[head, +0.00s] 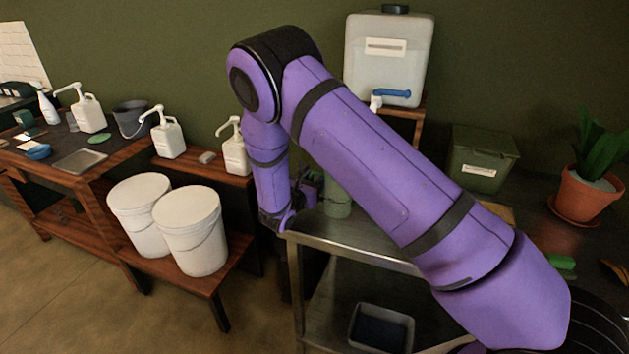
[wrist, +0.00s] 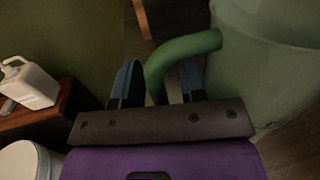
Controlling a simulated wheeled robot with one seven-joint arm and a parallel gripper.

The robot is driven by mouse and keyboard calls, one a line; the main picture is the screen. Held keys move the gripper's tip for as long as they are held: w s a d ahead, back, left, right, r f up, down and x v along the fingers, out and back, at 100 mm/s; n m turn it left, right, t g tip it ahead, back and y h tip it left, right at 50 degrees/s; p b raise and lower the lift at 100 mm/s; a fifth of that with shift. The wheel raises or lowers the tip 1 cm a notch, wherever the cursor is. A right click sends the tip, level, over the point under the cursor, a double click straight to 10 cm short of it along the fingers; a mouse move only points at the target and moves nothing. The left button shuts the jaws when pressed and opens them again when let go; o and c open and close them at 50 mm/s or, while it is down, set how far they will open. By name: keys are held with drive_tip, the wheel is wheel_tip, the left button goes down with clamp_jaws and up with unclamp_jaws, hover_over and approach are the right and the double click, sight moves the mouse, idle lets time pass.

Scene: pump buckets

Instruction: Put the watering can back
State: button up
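The watering can is pale green and stands at the left end of the metal table in the head view (head: 338,205), partly hidden behind my arm. In the wrist view the can's body (wrist: 270,65) fills the upper right, and its green curved handle (wrist: 185,46) reaches down between my fingers. My gripper (wrist: 158,82) is open around the handle, with a visible gap on the right finger's side; contact with the left finger is unclear. In the head view my gripper (head: 308,188) is mostly hidden beside the can.
A water tank (head: 385,60) with a blue tap stands behind. Two white buckets (head: 192,235) and white pump bottles (head: 236,155) stand left on wooden shelves. A grey tray (head: 380,330) lies below.

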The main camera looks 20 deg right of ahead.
drive_tip(key=shift+r, duration=0.1)
drive_tip(key=shift+s+a, duration=0.2)
drive_tip(key=v, duration=1.1)
drive_tip(key=shift+s+a, duration=0.15)
drive_tip(key=s+d+r+m+g+y, duration=0.2)
drive_tip(key=s+d+r+m+g, duration=0.4)
drive_tip(key=d+r+m, duration=0.4)
drive_tip(key=s+d+r+m+g+y, duration=0.1)
drive_tip(key=s+d+r+m+g, duration=0.5)
drive_tip(key=r, duration=0.6)
drive_tip(key=s+d+r+m+t+y, duration=0.1)
drive_tip(key=s+r+m+y, duration=0.4)
drive_tip(key=s, duration=0.6)
drive_tip(key=s+d+r+m+t+y, duration=0.2)
drive_tip(key=s+r+m+t+y, duration=0.2)
drive_tip(key=s, duration=0.7)
drive_tip(key=shift+r+m+y, duration=0.6)
drive_tip(key=shift+r+m, duration=0.2)
drive_tip(key=shift+r, duration=0.6)
